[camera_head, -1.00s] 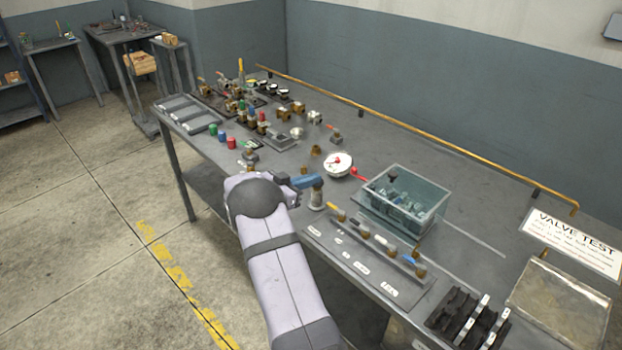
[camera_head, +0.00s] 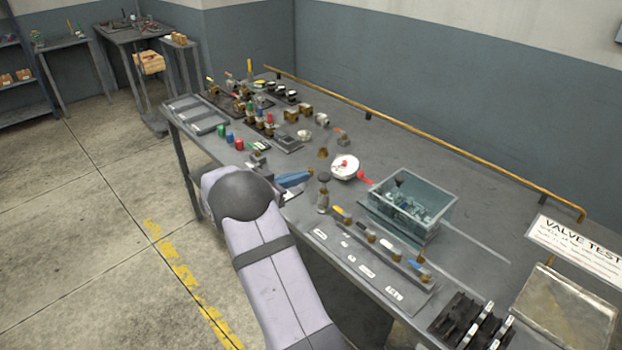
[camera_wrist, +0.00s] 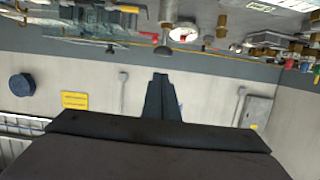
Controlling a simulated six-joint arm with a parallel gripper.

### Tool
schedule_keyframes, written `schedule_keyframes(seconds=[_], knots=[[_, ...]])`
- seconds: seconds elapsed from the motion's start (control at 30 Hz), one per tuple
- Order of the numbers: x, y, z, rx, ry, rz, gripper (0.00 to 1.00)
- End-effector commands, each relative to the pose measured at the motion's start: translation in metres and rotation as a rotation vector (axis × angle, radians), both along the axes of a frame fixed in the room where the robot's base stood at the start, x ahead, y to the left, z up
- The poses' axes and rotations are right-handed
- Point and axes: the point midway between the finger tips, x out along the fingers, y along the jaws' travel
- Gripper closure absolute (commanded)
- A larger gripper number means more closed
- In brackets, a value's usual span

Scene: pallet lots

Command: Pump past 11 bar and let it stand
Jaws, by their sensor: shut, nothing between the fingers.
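The pump (camera_head: 323,198) is a short upright metal cylinder with a dark round knob on top. It stands near the bench's front edge. My gripper shows in the wrist view (camera_wrist: 161,78) as dark fingers, shut and empty. The dark knob (camera_wrist: 163,50) appears just beyond its tips there, apart from them. In the head view my arm's end is left of the pump, and its fingers are hard to make out. The white round gauge (camera_head: 345,167) with red on its face stands behind the pump; it also shows in the wrist view (camera_wrist: 185,33). Its reading is too small to tell.
A clear tank (camera_head: 440,200) of bluish water stands right of the gauge. A row of valves with coloured handles on a labelled plate (camera_head: 365,262) lies in front of it. Several fittings and coloured caps crowd the far left bench. A brass pipe (camera_head: 430,138) runs along the back.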

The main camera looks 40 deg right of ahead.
Motion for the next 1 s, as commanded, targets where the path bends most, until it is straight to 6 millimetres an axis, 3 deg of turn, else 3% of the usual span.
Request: schedule_keyframes(seconds=[0.1,0.3,1.0], knots=[[0.001,0.014,0.003,-0.001,-0.001,0.002,1.00],[0.000,0.023,0.007,-0.001,0.000,-0.001,1.00],[0.004,0.029,0.009,-0.001,-0.004,0.010,1.00]])
